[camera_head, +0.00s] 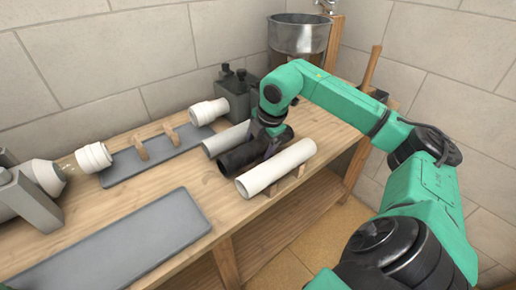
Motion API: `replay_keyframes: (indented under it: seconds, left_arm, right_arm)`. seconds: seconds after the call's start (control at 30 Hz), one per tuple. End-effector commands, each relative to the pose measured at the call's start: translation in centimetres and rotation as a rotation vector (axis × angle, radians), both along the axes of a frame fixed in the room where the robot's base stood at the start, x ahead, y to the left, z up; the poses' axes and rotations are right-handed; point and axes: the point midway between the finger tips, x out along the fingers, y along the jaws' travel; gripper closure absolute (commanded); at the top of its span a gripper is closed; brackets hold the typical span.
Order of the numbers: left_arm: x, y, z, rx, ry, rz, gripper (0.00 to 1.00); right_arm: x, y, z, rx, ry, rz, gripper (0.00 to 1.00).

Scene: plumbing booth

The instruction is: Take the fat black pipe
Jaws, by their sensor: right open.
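The fat black pipe (236,160) lies on the wooden bench between two pale pipes. Its near left end shows a dark open mouth, and a short piece of its far end shows past the gripper. My right gripper (262,152) is at the pipe's middle, pointing down over it; it is open, though its fingertips are hard to make out against the black pipe.
A white pipe (276,168) lies in front of the black one on wooden supports, and another pale pipe (225,138) lies behind. A grey mat (110,250) is at the front left. A grey tray (155,155) with wooden pegs and white fittings stands behind. A metal basin (298,36) is at the back.

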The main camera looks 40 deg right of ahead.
Motion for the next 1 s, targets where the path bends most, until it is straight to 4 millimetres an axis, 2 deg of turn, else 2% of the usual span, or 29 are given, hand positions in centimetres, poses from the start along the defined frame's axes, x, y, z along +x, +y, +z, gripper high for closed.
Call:
replay_keyframes:
  seconds: [0.03,0.07,0.2,0.23,0.27,0.53,0.67,0.77,1.0]
  left_arm:
    - [0.0,0.0,0.0,0.000,0.000,0.000,0.00]
    - [0.0,0.0,0.0,0.000,0.000,0.000,0.00]
    - [0.0,0.0,0.0,0.000,0.000,0.000,0.00]
    - [0.0,0.0,0.0,0.000,0.000,0.000,0.00]
    - [0.0,0.0,0.0,0.000,0.000,0.000,0.00]
    - [-0.1,0.0,0.1,0.000,0.001,0.000,0.00]
    - [-0.1,0.0,0.6,0.000,0.002,-0.001,0.00]
    - [-0.1,0.0,1.6,0.000,0.002,-0.001,0.00]
    - [-0.2,0.0,5.1,0.000,0.003,-0.001,0.00]
  right_arm:
    - [0.0,0.0,0.0,0.000,0.000,0.000,0.18]
    - [0.0,0.0,0.0,0.000,0.000,0.000,0.25]
    - [0.0,0.0,0.1,0.000,0.000,0.000,0.79]
    - [0.0,0.0,0.1,0.000,0.000,0.000,0.90]
    - [0.0,0.0,0.1,0.000,-0.001,0.000,0.95]
    - [0.0,0.0,0.4,0.000,-0.001,0.000,0.95]
    - [0.1,0.0,2.0,0.001,-0.005,0.000,0.95]
    - [0.1,0.1,4.8,0.002,-0.009,0.002,0.95]
    - [0.1,0.1,14.4,0.004,-0.010,0.001,0.95]
